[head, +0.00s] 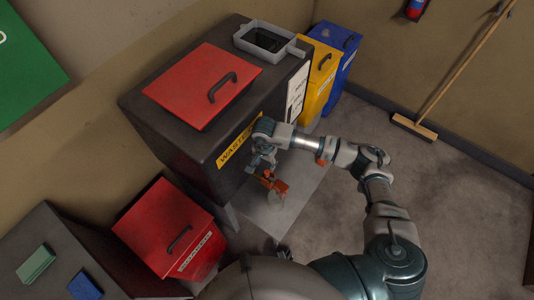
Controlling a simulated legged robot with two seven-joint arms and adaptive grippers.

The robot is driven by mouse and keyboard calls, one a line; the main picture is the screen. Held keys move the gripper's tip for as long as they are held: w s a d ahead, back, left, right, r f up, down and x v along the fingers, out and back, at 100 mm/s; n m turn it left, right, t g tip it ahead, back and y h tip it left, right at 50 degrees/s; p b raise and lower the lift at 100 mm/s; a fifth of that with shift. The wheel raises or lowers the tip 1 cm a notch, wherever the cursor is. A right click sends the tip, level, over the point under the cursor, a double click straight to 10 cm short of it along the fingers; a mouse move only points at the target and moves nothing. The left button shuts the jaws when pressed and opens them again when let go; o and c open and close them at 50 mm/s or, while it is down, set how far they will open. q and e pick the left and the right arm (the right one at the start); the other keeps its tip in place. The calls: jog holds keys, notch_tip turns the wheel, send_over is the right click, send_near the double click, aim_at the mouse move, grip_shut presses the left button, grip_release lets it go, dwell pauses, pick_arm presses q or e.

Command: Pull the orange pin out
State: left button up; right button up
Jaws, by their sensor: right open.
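My right gripper (261,167) is open in front of the dark cabinet's front face, by the yellow label. Just below its fingers is a small orange part (274,183), which seems to be the orange pin or its fitting. Another small orange-red piece (321,160) shows beside my right forearm, partly hidden. My left gripper is not in view.
The dark cabinet (170,125) carries a red lid (190,85) and a grey tray (262,50). A red bin (160,225) stands at lower left. Yellow (318,85) and blue (345,65) bins stand behind. A broom (415,127) leans right. The right floor is clear.

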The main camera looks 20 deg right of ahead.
aim_at(267, 171)
notch_tip(267, 171, down, 4)
jog(key=f, duration=0.1)
jog(key=d+f, duration=0.1)
jog(key=f, duration=0.1)
jog(key=shift+d+f, duration=0.1)
jog(key=shift+f, duration=0.2)
jog(key=shift+d+f, duration=0.1)
jog(key=shift+f, duration=0.4)
jog(key=shift+a, duration=0.55)
jog(key=c, duration=0.8)
grip_shut()
jog(key=shift+d, duration=0.35)
jog(key=shift+w+r, duration=0.1)
jog(key=shift+r, duration=0.6)
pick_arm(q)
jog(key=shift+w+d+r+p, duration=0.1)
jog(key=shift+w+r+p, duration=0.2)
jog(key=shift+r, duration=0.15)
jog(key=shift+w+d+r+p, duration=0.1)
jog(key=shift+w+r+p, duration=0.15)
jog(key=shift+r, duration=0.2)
pick_arm(e)
jog(key=shift+r, duration=0.6)
